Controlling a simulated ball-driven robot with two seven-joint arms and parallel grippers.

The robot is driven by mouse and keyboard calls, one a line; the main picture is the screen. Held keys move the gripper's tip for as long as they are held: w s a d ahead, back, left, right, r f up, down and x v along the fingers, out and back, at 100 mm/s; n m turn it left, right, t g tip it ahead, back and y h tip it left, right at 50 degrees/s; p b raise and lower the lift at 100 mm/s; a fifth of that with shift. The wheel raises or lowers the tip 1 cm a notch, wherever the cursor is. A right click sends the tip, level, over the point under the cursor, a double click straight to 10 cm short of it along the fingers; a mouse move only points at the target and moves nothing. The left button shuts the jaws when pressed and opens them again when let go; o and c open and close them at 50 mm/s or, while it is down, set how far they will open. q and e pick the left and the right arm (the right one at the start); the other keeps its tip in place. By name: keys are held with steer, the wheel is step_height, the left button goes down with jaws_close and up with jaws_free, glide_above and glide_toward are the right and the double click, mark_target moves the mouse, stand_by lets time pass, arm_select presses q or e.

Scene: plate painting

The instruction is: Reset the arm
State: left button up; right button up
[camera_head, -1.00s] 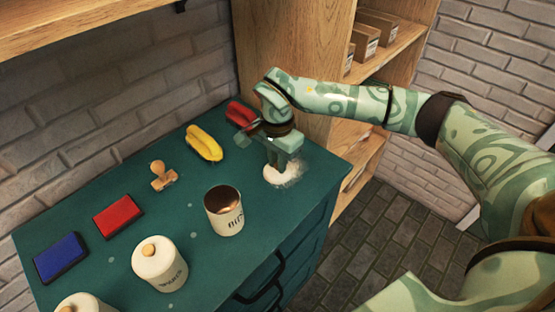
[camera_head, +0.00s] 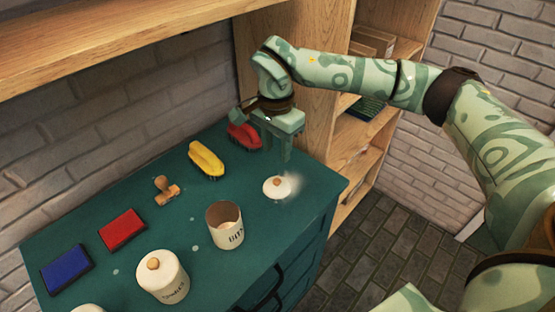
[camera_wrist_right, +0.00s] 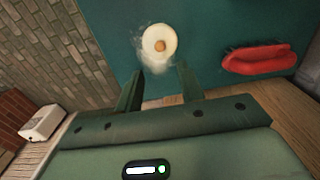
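My right arm comes in from the right in the head view. My right gripper (camera_head: 281,158) hangs above the far right part of the green cabinet top, fingers pointing down. In the right wrist view the right gripper (camera_wrist_right: 158,80) has its two fingers apart with nothing between them. A white lid with a wooden knob (camera_head: 278,187) lies on the top just below the fingers, apart from them. The lid (camera_wrist_right: 159,42) also shows beyond the fingertips in the wrist view, with a pale haze around it. My left gripper is not in view.
On the green top (camera_head: 150,222) are an open canister (camera_head: 225,233), a lidded canister (camera_head: 162,281), a wooden stamp (camera_head: 166,190), a yellow brush (camera_head: 206,160), a red brush (camera_head: 244,136), a red pad (camera_head: 122,229) and a blue pad (camera_head: 67,269). A wooden shelf (camera_head: 345,185) stands at the right.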

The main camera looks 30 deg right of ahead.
steer(key=shift+r, duration=0.95)
